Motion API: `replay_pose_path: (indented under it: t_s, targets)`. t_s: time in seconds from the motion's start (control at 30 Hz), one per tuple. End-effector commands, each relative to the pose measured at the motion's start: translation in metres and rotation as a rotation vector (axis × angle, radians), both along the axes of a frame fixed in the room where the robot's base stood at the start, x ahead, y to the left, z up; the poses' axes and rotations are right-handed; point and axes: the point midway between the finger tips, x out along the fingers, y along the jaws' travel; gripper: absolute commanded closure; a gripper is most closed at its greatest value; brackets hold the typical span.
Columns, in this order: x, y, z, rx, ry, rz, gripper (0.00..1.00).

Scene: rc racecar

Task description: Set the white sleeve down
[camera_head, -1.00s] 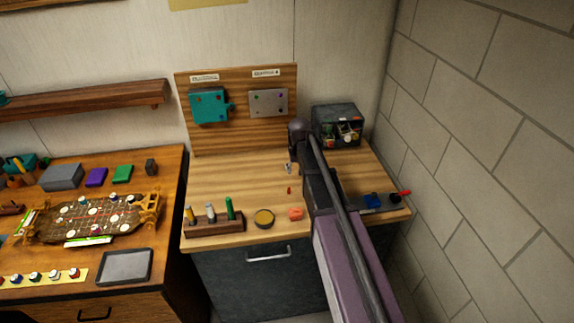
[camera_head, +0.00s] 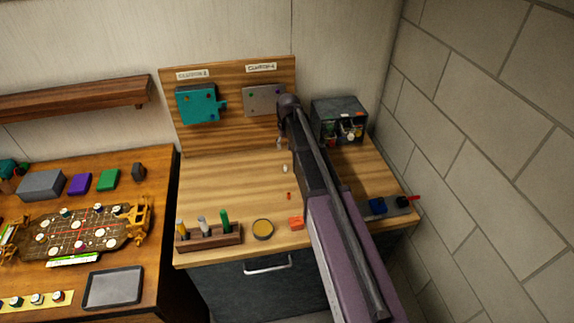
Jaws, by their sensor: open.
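A small white piece, which looks like the white sleeve (camera_head: 285,169), rests on the light wooden bench top (camera_head: 230,180), left of my arm. It is too small to tell whether it stands or lies. My gripper (camera_head: 279,143) is open and empty, above and behind the white piece and apart from it, in front of the back panel. My dark and purple arm covers the right middle of the bench.
A small red-orange piece (camera_head: 289,196) lies in front of the white sleeve. A tool rack (camera_head: 208,238), a round yellow tin (camera_head: 263,229) and an orange block (camera_head: 296,223) line the front edge. A dark bin (camera_head: 339,120) stands back right. The bench's left middle is clear.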

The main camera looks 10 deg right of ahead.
Motion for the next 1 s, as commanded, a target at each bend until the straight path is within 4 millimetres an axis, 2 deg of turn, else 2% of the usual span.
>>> replay_pose_path:
  t_s: [0.47,1.0]
  targets:
    - [0.0,-0.008,-0.002,0.0,0.0,-0.011,0.39]
    - [0.006,-0.01,-0.039,0.0,0.0,-0.013,0.39]
